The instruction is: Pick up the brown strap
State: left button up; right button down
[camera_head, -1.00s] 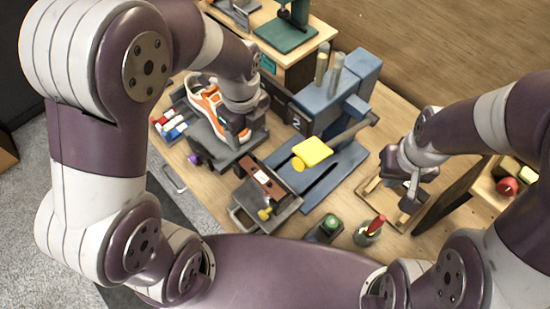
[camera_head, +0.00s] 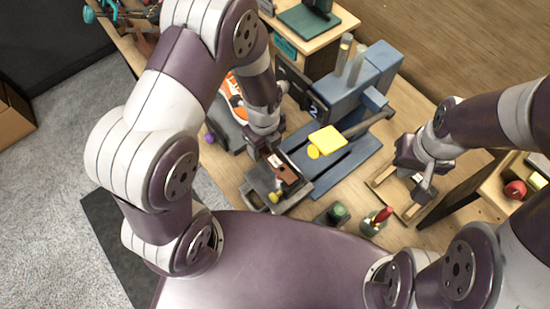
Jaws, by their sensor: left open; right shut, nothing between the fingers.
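The brown strap (camera_head: 286,173) lies across the grey tray (camera_head: 299,198) in the middle of the workbench, with a small white patch on it. My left gripper (camera_head: 268,148) is above the far left end of the strap, and its fingers are mostly hidden by its own wrist. It is open, and I cannot tell whether it touches the strap. My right gripper (camera_head: 422,190) is shut and empty, over a wooden frame at the right of the bench.
A blue machine (camera_head: 345,90) with a yellow pad (camera_head: 327,139) stands right of the tray. An orange and white sneaker (camera_head: 233,97) is partly hidden behind my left arm. A green-topped container (camera_head: 337,213) and a red-tipped item (camera_head: 379,217) stand near the front edge.

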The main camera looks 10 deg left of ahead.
pick_arm(q)
jog(key=shift+f, duration=0.25)
dwell(0.3)
jog(key=c, duration=1.1)
